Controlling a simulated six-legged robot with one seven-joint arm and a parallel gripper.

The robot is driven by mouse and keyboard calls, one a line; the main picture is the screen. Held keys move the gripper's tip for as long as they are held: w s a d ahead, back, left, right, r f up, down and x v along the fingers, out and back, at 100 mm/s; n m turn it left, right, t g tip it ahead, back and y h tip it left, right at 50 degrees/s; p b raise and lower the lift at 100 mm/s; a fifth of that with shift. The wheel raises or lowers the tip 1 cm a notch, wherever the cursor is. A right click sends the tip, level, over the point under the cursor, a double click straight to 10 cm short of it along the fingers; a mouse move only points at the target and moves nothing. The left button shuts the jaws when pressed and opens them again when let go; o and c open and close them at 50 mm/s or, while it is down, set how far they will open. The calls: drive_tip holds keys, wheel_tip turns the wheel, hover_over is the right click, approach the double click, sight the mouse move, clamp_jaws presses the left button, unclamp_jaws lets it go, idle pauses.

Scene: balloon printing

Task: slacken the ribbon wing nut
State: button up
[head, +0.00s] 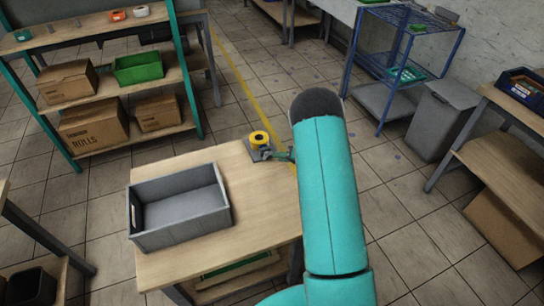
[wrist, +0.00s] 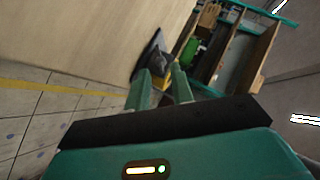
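A yellow ribbon spool (head: 259,138) stands on a dark grey base plate (head: 264,156) at the far right corner of the wooden table. My gripper (head: 271,154) is low beside the spool, on its near right side, partly hidden by my teal arm. In the wrist view my two gripper fingers (wrist: 161,70) are apart. A dark grey piece (wrist: 160,62) shows between and just beyond the fingertips, and a bit of yellow (wrist: 162,84) shows below it. I cannot tell the wing nut's shape apart from this dark piece, nor whether the fingers touch it.
An empty grey open bin (head: 180,205) stands on the table's (head: 255,205) left part. A shelf with cardboard boxes (head: 92,120) and a green crate (head: 138,68) is behind left. A blue wire rack (head: 400,75) and a grey lidded bin (head: 440,120) stand right, beyond open tiled floor.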

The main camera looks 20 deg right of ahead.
sight(267, 156)
drive_tip(key=x, duration=0.5)
drive_tip(key=shift+w+f, duration=0.1)
drive_tip(key=shift+c, duration=0.2)
